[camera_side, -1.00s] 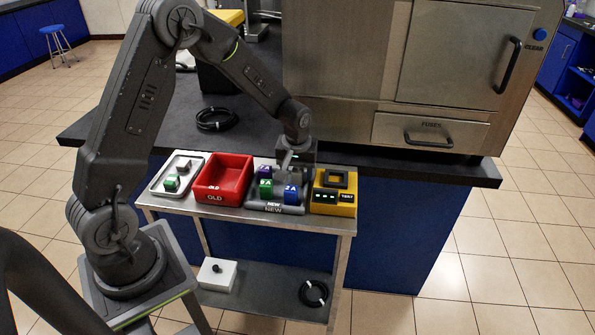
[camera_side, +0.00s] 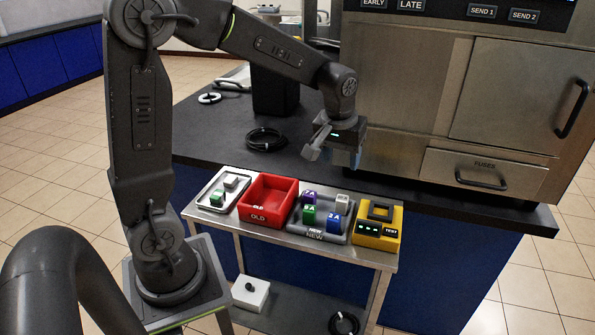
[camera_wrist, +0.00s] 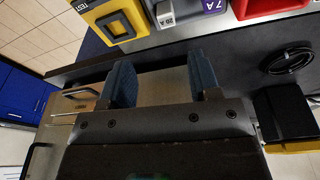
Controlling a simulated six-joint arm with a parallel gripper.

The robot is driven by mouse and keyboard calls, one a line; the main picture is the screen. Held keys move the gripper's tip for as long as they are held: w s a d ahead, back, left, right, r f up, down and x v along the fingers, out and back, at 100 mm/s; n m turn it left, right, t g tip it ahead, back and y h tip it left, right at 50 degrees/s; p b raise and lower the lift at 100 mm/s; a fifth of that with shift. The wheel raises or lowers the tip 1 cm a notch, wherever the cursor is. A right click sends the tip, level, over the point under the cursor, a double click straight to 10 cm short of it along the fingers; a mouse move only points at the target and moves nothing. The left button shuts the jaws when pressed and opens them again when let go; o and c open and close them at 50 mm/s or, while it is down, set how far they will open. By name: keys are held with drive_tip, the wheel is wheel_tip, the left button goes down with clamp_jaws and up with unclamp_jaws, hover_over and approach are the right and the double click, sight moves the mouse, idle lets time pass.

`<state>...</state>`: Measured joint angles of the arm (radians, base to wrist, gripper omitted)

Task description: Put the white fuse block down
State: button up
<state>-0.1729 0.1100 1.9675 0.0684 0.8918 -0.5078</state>
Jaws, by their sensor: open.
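The white fuse block (camera_side: 342,203) stands in the back right of the grey NEW tray (camera_side: 313,235). In the wrist view the white block (camera_wrist: 165,14) shows near the top edge, beside the purple 7 A block (camera_wrist: 212,6). In the side view the tray also holds a purple block (camera_side: 309,197), a green block (camera_side: 309,215) and a blue block (camera_side: 333,221). My gripper (camera_side: 318,143) is above and behind the tray, clear of the blocks. In the wrist view my gripper (camera_wrist: 162,80) has its fingers wide apart with nothing between them.
A red OLD bin (camera_side: 267,200) stands left of the NEW tray, and a yellow tester (camera_side: 378,228) stands right. A metal tray (camera_side: 208,198) at the far left holds a green and a pale block. A black cable coil (camera_side: 265,139) lies on the dark counter.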

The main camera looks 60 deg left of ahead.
drive_tip(key=s+d+r+m+t, duration=0.2)
drive_tip(key=s+d+r+m, duration=0.1)
drive_tip(key=s, duration=0.6)
drive_tip(key=s+d+r+m+t+h, duration=0.1)
drive_tip(key=s+d+r+m, duration=0.2)
drive_tip(key=s, duration=0.6)
drive_tip(key=shift+s+d+m+t, duration=0.15)
drive_tip(key=shift+d+m+t, duration=0.25)
drive_tip(key=shift+d+m, duration=0.35)
